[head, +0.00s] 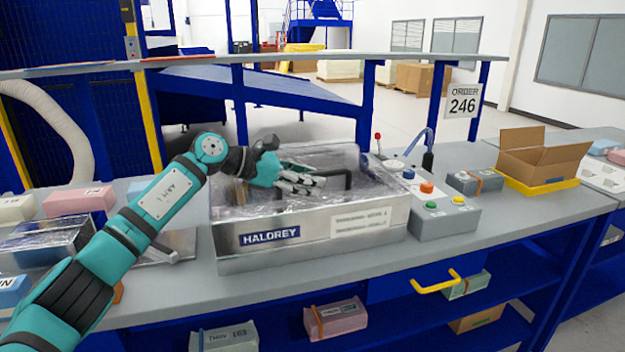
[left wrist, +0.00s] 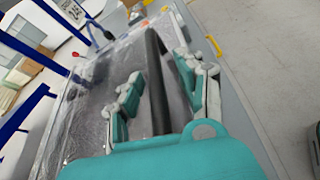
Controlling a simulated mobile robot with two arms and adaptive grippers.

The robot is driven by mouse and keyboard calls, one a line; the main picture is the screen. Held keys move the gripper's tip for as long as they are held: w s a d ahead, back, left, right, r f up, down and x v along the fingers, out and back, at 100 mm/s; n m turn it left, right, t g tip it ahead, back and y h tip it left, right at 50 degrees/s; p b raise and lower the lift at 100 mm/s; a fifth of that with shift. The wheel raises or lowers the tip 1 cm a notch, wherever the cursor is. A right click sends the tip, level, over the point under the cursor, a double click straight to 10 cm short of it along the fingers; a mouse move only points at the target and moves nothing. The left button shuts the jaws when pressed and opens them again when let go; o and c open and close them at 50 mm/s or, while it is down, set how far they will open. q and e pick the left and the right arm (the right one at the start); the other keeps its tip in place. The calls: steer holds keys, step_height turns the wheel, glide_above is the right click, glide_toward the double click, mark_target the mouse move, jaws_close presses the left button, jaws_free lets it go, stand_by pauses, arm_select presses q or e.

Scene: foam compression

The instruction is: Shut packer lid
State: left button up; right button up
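The packer (head: 315,235) is a silver box marked HALDREY on the bench. Its clear lid (head: 375,190) lies flat or nearly flat over the top; I cannot tell if it is fully down. A black bar handle (head: 338,180) runs across the lid. My left gripper (head: 312,183) is low over the lid, beside the handle in the head view. In the left wrist view the black bar (left wrist: 158,75) passes between the spread fingers of the left gripper (left wrist: 165,82), with gaps visible on both sides. My right gripper is not in view.
A control box (head: 440,215) with coloured buttons stands right of the packer. An open cardboard box (head: 540,160) sits farther right. Pink and wrapped foam blocks (head: 78,200) lie at the left.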

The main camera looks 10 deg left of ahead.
arm_select(q)
steer(key=v, duration=1.1)
